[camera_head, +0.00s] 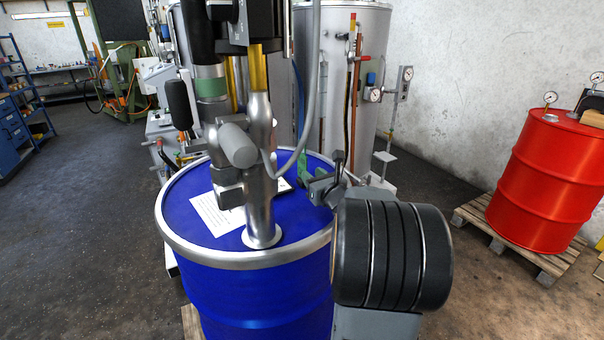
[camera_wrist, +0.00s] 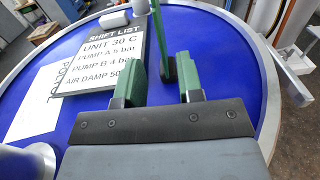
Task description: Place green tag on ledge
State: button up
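A thin green upright piece (camera_wrist: 160,38) with a dark rounded lower end stands on the blue drum top in the wrist view, just beyond my fingers. I cannot tell whether it is the green tag. My gripper (camera_wrist: 158,78) has green-padded fingers, apart with nothing seen between them. In the head view my gripper (camera_head: 312,180) is low over the right side of the blue drum (camera_head: 262,300), where its green parts blend together. No ledge can be named for certain; a grey metal bar (camera_wrist: 292,82) sticks out beside the drum rim at right.
A shift list board (camera_wrist: 103,58) and a white sheet (camera_wrist: 35,105) lie on the drum top. The sheet (camera_head: 215,214) also shows beside a steel pump tube (camera_head: 262,205). Grey tanks with pipes stand behind. A red drum (camera_head: 548,165) stands on a pallet at right.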

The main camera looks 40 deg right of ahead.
aim_at(301, 164)
jog(key=shift+w+d+f+p, duration=0.15)
jog(key=shift+w+p, duration=0.3)
jog(key=shift+w, duration=0.9)
jog(key=shift+w+d+r+p, duration=0.1)
jog(key=shift+w+d+p, duration=0.3)
jog(key=shift+w, duration=0.95)
jog(key=shift+w+d+f+p, duration=0.1)
jog(key=shift+w+p, duration=0.4)
jog(key=shift+w, duration=0.85)
grip_shut()
